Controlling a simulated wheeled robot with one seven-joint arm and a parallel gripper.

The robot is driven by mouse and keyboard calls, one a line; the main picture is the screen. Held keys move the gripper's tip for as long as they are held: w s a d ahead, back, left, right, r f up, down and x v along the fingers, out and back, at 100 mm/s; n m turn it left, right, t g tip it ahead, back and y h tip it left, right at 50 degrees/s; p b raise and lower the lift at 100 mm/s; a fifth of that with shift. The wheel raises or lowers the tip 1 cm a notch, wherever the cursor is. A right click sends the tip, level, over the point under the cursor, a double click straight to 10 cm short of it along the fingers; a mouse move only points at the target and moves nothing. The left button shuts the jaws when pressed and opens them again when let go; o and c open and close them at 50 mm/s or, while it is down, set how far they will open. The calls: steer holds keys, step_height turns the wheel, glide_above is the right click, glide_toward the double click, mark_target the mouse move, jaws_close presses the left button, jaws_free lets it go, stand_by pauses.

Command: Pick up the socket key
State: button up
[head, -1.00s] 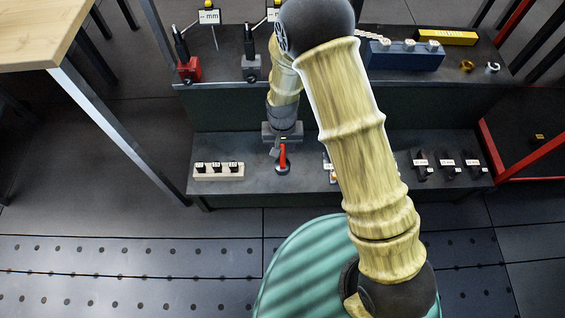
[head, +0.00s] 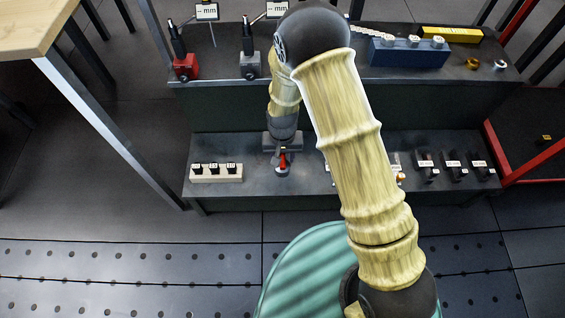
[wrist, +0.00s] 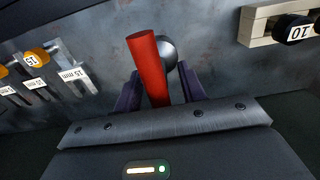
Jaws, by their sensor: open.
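The red-handled tool, which I take for the socket key (head: 283,161), stands on the dark lower shelf in the middle of the head view. In the wrist view its red handle (wrist: 148,66) rises toward the camera, with a grey rounded part beside it. My gripper (wrist: 160,84) is open, with one dark finger on each side of the handle. I cannot tell whether either finger touches it. In the head view my gripper (head: 283,146) is right above the tool and hides its upper part. The handle's near end stands between the fingers.
A pale block with several black sockets (head: 216,178) sits left on the lower shelf (head: 250,190). Several labelled dark pieces (head: 452,167) stand at its right. The upper shelf holds a red-based stand (head: 186,68), a grey-based stand (head: 249,70) and a blue block (head: 405,56).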

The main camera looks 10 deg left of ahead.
stand_by(0.4)
jaws_close()
steer(key=shift+r, duration=0.1)
step_height(320, 180, up, 10)
steer(key=p, duration=0.5)
steer(key=shift+p, duration=0.35)
